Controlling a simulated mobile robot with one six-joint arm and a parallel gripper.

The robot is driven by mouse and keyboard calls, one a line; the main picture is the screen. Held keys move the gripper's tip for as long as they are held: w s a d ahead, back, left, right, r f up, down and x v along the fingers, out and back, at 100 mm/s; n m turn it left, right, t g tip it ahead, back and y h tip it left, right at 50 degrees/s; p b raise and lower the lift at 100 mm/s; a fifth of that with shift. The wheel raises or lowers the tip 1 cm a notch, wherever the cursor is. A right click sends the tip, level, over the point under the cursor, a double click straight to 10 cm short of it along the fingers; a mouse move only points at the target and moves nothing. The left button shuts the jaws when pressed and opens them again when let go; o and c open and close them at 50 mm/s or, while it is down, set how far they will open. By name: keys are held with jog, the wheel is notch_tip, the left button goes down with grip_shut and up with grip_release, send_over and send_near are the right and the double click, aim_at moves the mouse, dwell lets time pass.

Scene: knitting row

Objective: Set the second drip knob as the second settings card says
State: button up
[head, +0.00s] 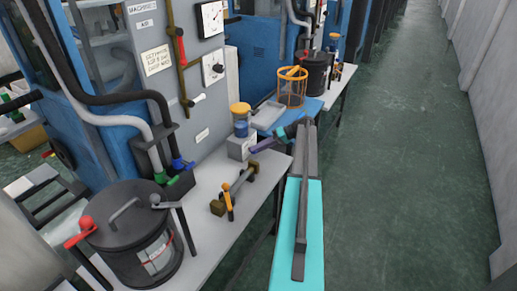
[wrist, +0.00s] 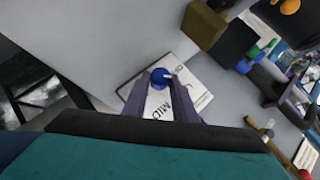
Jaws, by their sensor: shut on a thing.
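A small blue knob (wrist: 158,74) with a white mark shows in the wrist view between the tips of my gripper (wrist: 160,82). The purple fingers are shut on it, one on each side. A white settings card (wrist: 198,96) lies behind the knob and fingers. "MID" is readable between the fingers; the rest of its text is partly hidden. In the head view my gripper (head: 254,148) reaches left to the grey box under an oiler (head: 240,122) with a blue reservoir and orange cap. The knob cannot be made out there.
On the grey table (head: 195,228), a bar with brown blocks (head: 236,188) and an orange-handled tool (head: 228,203) lie close in front of the oiler. A dark lidded drum (head: 132,240) stands nearer. An orange basket (head: 291,90) stands beyond. The aisle (head: 410,150) at right is clear.

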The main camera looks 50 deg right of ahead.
dwell(0.4)
jog(key=o, duration=1)
jog(key=shift+o, duration=0.2)
jog(key=b+v, duration=0.1)
jog(key=v, duration=0.4)
jog(key=shift+s+d, duration=0.1)
jog(key=shift+d, duration=0.1)
jog(key=shift+s+d+b, duration=0.1)
jog(key=shift+b, duration=0.35)
jog(key=shift+b+v, duration=0.75)
jog(key=shift+v, duration=0.25)
